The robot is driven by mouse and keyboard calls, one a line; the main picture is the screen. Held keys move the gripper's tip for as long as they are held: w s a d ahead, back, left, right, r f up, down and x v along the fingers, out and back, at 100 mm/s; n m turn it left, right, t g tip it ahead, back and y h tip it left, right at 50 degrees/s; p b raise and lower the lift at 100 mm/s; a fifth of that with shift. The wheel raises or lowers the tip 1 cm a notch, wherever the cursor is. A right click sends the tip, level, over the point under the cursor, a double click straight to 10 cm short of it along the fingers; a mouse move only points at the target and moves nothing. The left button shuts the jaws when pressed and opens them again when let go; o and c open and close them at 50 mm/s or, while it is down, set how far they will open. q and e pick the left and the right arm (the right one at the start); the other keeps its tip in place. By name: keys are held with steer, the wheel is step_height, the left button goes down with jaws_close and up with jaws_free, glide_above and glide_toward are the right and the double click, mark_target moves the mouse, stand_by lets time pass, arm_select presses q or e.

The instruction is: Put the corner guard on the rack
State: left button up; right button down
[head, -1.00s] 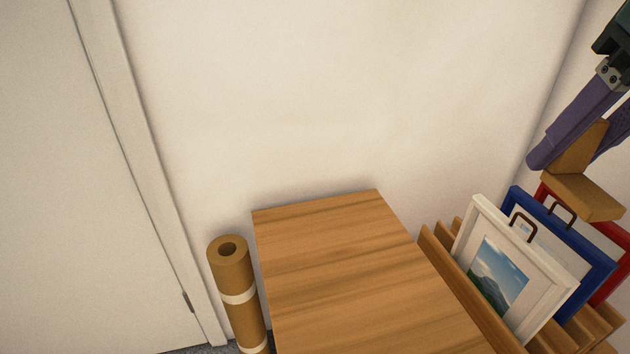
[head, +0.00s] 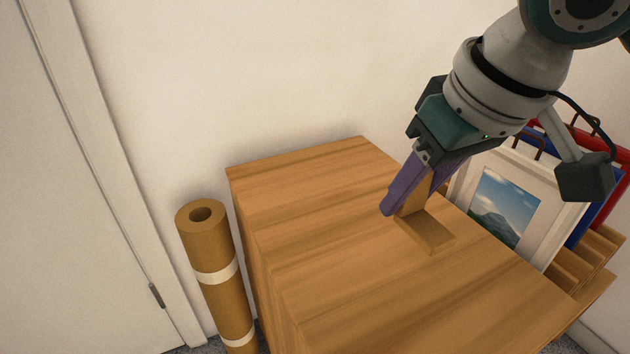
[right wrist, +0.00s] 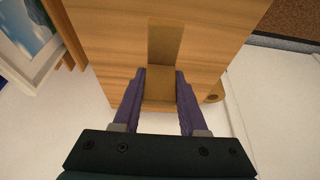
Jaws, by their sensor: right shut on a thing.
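The corner guard (head: 428,233) is an L-shaped brown cardboard piece. My right gripper (head: 412,193) is shut on its upright flap, with a purple finger on each side. The other flap lies flat, at or just above the top of a wooden cabinet (head: 300,215); I cannot tell whether it touches. The right wrist view shows the guard (right wrist: 165,42) over the wood grain, between the fingers (right wrist: 160,80). The slatted wooden rack (head: 592,255) stands to the right of the cabinet, partly hidden. My left gripper is not in view.
A white-framed landscape print (head: 505,207) stands in the rack, with blue and red frames (head: 612,205) behind it. A brown cardboard roll (head: 210,245) stands left of the cabinet by the door (head: 60,200). The cabinet top's left part is clear.

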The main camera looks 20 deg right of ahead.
mark_target(388, 251)
step_height(388, 251, down, 7)
steer(key=b, duration=0.3)
steer(key=shift+r, duration=0.1)
steer(key=shift+c, duration=2.2)
jaws_free()
